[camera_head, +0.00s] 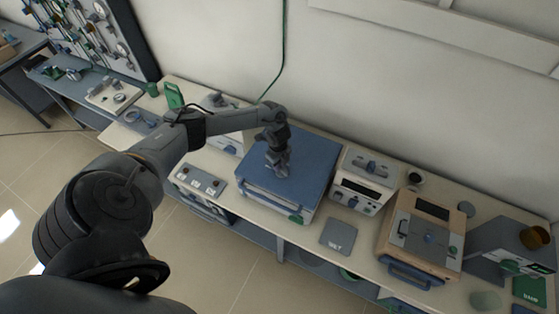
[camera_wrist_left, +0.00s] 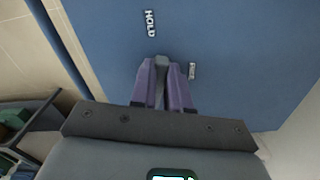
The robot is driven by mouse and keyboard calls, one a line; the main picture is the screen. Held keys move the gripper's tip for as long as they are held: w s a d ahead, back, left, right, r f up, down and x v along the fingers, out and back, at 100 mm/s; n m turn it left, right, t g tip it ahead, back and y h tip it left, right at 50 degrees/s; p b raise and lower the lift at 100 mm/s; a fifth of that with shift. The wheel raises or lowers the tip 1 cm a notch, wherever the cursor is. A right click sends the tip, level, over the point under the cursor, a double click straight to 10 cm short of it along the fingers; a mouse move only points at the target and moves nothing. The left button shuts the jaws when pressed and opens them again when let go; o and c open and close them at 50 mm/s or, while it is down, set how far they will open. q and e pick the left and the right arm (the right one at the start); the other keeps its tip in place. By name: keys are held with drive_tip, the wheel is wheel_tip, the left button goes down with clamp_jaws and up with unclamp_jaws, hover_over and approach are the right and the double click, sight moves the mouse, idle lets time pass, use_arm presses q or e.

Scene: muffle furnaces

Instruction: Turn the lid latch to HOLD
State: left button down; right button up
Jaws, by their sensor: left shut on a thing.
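The blue lid (camera_head: 311,158) tops a box-shaped furnace on the bench, near the middle of the head view. The lid also fills most of the left wrist view (camera_wrist_left: 240,40). My left gripper (camera_head: 281,171) reaches down onto the lid. In the wrist view its two purple fingers (camera_wrist_left: 164,72) are shut on a small grey latch (camera_wrist_left: 162,63), mostly hidden between them. A white HOLD label (camera_wrist_left: 150,23) lies on the lid beyond the fingertips. A second small label (camera_wrist_left: 192,70) lies just right of the fingers, too small to read. My right gripper is not in view.
A white instrument (camera_head: 362,180) stands right of the blue furnace, then a tan furnace (camera_head: 424,233). A grey control panel (camera_head: 201,181) lies to its left. A grey mat (camera_head: 339,236) lies at the bench front. The wall is close behind.

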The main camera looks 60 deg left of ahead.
use_arm(q)
drive_tip(key=shift+s+d+r+n+p, duration=0.15)
drive_tip(key=shift+n+p, duration=0.35)
drive_tip(key=shift+n, duration=0.3)
drive_tip(key=shift+s+a+f+n+p, duration=0.1)
drive_tip(key=shift+n+p, duration=0.35)
drive_tip(key=shift+n, duration=0.35)
drive_tip(key=c, duration=1.1)
unclamp_jaws()
drive_tip(key=shift+r, duration=0.6)
wheel_tip(320, 180, up, 10)
drive_tip(key=b, duration=0.1)
drive_tip(key=shift+f, duration=0.2)
